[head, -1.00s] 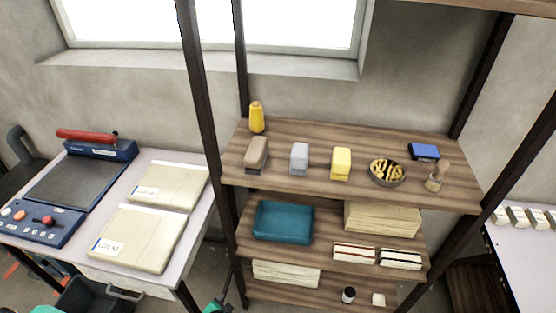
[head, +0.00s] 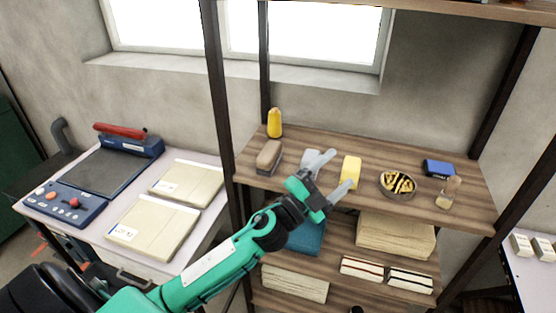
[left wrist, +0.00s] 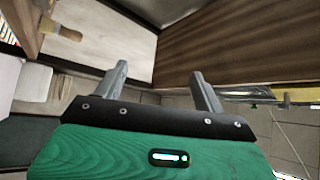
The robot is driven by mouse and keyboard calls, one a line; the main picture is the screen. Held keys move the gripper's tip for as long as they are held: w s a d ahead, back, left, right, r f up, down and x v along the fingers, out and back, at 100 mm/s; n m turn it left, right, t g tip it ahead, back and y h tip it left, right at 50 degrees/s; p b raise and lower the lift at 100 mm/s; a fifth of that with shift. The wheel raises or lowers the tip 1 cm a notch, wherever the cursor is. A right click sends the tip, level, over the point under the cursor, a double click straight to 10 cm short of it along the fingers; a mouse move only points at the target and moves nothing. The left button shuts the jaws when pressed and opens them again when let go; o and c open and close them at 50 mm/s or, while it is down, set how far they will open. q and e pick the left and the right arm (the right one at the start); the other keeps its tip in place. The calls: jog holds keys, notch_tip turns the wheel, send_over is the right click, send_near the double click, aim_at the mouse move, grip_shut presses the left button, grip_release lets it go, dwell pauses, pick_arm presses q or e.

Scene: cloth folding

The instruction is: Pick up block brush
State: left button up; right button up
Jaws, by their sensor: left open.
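A brown block with a dark underside (head: 269,155), which looks like the block brush, lies at the left end of the upper wooden shelf in the head view. A grey block (head: 309,157) stands to its right, partly hidden behind a finger of my left gripper. A yellow block (head: 350,170) stands further right. My left gripper (head: 331,176) is open and empty at the shelf's front edge, in front of the grey and yellow blocks and right of the brown block. Its spread fingers also show in the left wrist view (left wrist: 160,76). My right gripper is not in view.
On the upper shelf (head: 415,211) are a yellow bottle (head: 274,123), a bowl (head: 397,184), a blue box (head: 438,168) and a small jar (head: 447,193). A dark upright post (head: 217,90) stands at the left. Paper stacks (head: 395,235) and a teal tray (head: 309,238) fill the shelf below.

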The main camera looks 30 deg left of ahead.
pick_arm(q)
jog(key=d+r+m+g+h, duration=0.35)
jog(key=m+g+h, duration=0.35)
jog(key=m, duration=0.4)
jog(key=m+g+y, duration=0.5)
jog(key=g+y, duration=0.4)
jog(key=y, duration=0.9)
send_near(269, 150)
jog(key=p+x, duration=0.1)
jog(key=x, duration=0.3)
jog(key=p+x, duration=0.1)
jog(key=x, duration=0.2)
jog(key=shift+w+a+p, duration=0.25)
jog(key=shift+w+p, duration=0.05)
jog(key=shift+p, duration=0.05)
jog(key=shift+w+f+p, duration=0.1)
jog(key=shift+f+p, duration=0.25)
jog(key=p+x, duration=0.2)
jog(key=x, duration=0.2)
jog(key=shift+d, duration=0.15)
jog(key=shift+f+p, duration=0.3)
jog(key=shift+f, duration=0.15)
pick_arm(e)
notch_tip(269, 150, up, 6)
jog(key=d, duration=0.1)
